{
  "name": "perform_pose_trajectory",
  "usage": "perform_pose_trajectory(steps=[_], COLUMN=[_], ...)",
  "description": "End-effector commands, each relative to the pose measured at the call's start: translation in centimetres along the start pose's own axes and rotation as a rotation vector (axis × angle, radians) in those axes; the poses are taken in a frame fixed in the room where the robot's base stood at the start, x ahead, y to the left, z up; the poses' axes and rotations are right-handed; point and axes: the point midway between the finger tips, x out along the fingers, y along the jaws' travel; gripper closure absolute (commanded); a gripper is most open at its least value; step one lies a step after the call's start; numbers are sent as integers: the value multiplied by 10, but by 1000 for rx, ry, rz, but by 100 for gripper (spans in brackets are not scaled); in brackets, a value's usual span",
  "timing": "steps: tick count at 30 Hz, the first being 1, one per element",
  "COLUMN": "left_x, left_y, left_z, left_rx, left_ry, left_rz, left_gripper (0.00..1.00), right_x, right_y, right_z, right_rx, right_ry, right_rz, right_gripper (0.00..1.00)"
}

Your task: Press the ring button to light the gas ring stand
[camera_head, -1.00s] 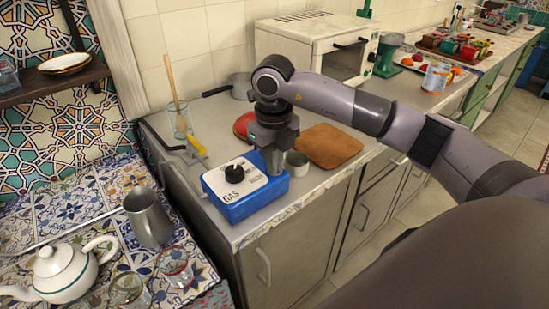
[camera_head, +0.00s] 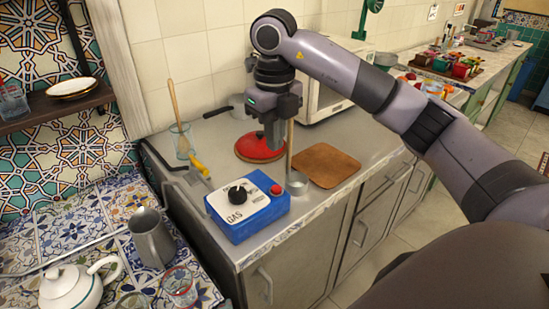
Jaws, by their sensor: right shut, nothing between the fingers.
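The blue gas unit (camera_head: 236,226) sits on the grey counter, with a white top plate marked GAS. A black knob (camera_head: 238,194) is on the plate, and a red button (camera_head: 276,189) is at its right corner. My right gripper (camera_head: 272,147) is shut and empty, pointing down. It appears above and behind the red button in the picture, apart from it. No flame shows. My left gripper is not in view.
A red disc (camera_head: 247,149) lies behind my right gripper. A small metal pot (camera_head: 299,187) with an upright wooden handle (camera_head: 290,150) stands beside the unit, near a brown board (camera_head: 326,165). A metal jug (camera_head: 152,240) and white teapot (camera_head: 72,290) stand on the tiled surface.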

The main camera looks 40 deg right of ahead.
Motion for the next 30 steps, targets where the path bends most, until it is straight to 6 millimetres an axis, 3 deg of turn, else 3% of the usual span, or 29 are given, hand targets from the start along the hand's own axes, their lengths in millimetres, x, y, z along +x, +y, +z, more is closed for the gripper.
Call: perform_pose_trajectory(steps=[7, 30], left_x=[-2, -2], left_y=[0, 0], left_z=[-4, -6], left_rx=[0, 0], left_ry=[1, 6], left_rz=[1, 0], left_gripper=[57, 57], right_x=[-16, -17], right_y=[-1, -1], right_z=[0, 0], right_rx=[3, 3], right_ry=[1, 0], right_rz=[-1, -1], right_gripper=[100, 100])
